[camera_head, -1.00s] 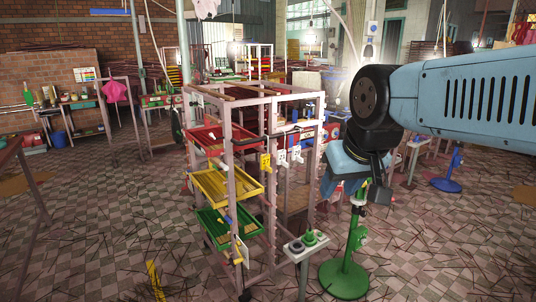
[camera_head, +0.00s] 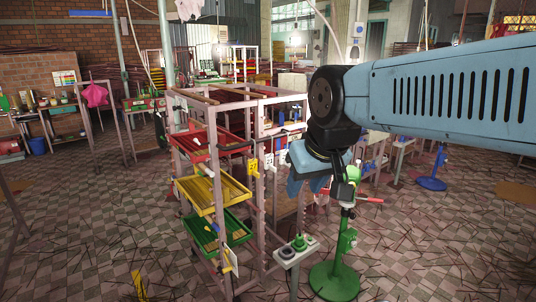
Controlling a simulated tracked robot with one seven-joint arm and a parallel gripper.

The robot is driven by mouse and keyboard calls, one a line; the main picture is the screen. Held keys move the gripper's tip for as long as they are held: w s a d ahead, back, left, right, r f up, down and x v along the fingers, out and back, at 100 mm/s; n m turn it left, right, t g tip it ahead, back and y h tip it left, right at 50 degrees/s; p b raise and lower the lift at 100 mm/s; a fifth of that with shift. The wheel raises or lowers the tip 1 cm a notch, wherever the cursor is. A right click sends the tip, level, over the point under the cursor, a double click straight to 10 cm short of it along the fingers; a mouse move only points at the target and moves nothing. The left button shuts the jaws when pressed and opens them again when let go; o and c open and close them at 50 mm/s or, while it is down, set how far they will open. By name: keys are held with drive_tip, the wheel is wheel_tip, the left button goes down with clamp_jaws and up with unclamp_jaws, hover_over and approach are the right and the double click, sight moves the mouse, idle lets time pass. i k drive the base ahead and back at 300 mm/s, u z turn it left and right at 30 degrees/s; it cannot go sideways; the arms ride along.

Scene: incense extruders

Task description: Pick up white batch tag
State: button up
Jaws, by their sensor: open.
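A white batch tag (camera_head: 268,161) hangs on the front of the rack, just right of a yellow tag (camera_head: 252,168). A second white tag (camera_head: 283,157) hangs right of it, close to my gripper in the picture.
The rack (camera_head: 226,190) holds red, yellow (camera_head: 212,192) and green (camera_head: 217,233) trays. A green stand (camera_head: 334,280) and a small post with a green-topped item (camera_head: 298,243) stand close below my gripper.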

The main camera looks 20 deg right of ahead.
sight(283, 152)
drive_tip(key=i, duration=0.85)
drive_tip(key=z, duration=0.05)
